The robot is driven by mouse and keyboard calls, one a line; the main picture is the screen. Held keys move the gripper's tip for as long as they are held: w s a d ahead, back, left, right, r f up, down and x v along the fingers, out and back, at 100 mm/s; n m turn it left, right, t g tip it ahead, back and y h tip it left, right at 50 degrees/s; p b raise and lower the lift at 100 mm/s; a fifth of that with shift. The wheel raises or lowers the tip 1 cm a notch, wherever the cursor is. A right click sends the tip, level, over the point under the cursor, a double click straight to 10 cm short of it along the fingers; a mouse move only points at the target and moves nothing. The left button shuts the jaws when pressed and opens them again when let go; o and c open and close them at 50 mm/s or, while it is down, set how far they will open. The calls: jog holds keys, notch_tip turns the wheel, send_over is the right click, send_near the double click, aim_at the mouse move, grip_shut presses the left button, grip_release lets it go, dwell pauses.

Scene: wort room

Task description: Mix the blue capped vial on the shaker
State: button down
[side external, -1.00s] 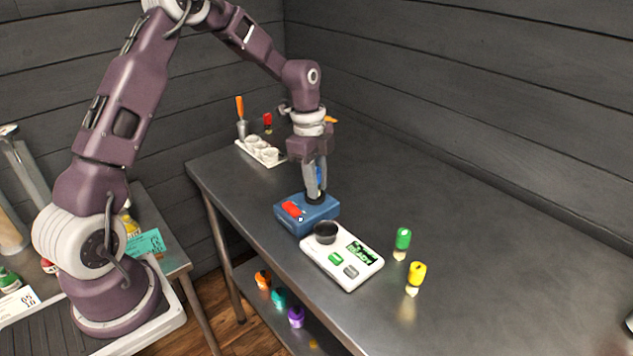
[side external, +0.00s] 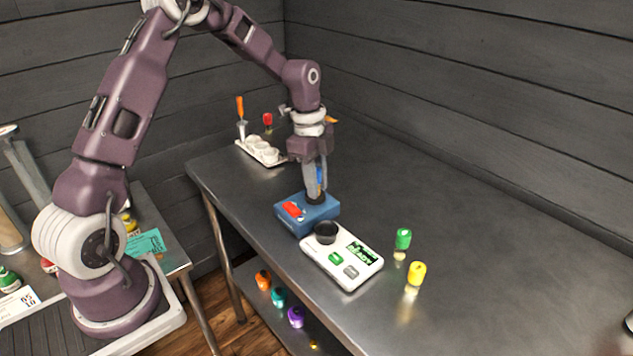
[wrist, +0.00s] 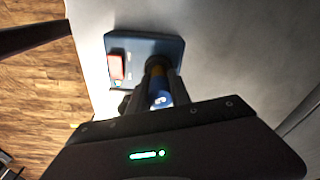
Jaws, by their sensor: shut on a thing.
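The blue capped vial (side external: 319,175) is upright between the fingers of my gripper (side external: 315,188), which is shut on it. Its blue cap also shows in the wrist view (wrist: 161,99). The vial's lower end is at the dark round cup of the shaker (side external: 320,213), a blue box with a red switch (side external: 292,209) on its top. The shaker also shows in the wrist view (wrist: 143,47). The fingers hide much of the vial, so I cannot tell how deep it sits in the cup.
A white device (side external: 342,262) with a dark round pan and a screen stands in front of the shaker. Green (side external: 403,239) and yellow (side external: 416,273) capped vials stand to its right. A white holder (side external: 262,151) is behind, left. The table's right side is mostly clear.

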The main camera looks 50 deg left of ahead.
aim_at(318, 170)
dwell(0.3)
jog(key=shift+r, duration=3.05)
